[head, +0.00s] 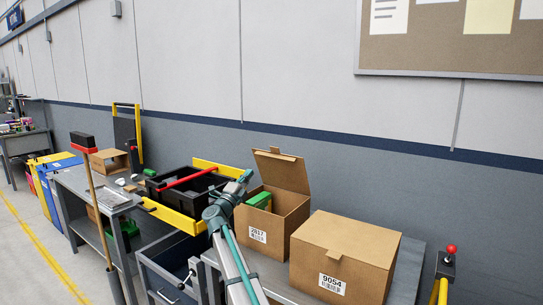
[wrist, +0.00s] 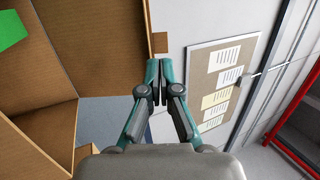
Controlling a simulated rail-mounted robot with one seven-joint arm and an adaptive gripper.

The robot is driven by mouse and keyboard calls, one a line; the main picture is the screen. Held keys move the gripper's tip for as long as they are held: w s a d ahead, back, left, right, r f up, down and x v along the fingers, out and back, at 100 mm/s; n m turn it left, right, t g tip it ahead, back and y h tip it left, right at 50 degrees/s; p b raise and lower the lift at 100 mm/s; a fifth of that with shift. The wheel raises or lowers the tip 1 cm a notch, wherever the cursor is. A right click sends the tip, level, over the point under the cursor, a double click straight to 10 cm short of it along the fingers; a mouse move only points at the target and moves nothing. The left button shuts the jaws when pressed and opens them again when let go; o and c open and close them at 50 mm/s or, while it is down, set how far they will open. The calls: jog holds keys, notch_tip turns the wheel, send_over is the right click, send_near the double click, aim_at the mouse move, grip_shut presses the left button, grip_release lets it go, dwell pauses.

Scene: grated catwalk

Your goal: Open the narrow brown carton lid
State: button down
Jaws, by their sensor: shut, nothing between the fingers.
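The narrow brown carton (head: 258,226), labelled 2817, stands on the grey bench with its top open. Its lid (head: 284,171) stands up at the back, leaning slightly toward the wall, with a small tab on its upper edge. In the wrist view the lid (wrist: 95,30) fills the upper left, its tab (wrist: 160,42) just beyond my fingertips. My gripper (wrist: 158,72) is shut and empty, close to the lid's edge; I cannot tell whether it touches. In the head view my gripper (head: 246,176) is left of the lid. A green item (head: 260,200) shows inside the carton.
A wider closed carton (head: 345,255), labelled 9054, stands to the right. A black bin (head: 185,188) with a red handle and yellow rails (head: 218,168) lie to the left. The wall with a notice board (head: 450,40) is behind.

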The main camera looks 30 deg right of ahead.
jog(key=s+d+m+g+h, duration=0.1)
jog(key=s+g+h, duration=0.1)
jog(key=p, duration=0.5)
send_near(275, 150)
jog(key=x, duration=0.6)
jog(key=shift+r, duration=0.15)
jog(key=shift+w+d+r, duration=0.15)
jog(key=shift+w+d, duration=0.1)
jog(key=shift+d, duration=0.25)
jog(key=shift+d+y, duration=0.1)
jog(key=shift+y, duration=0.2)
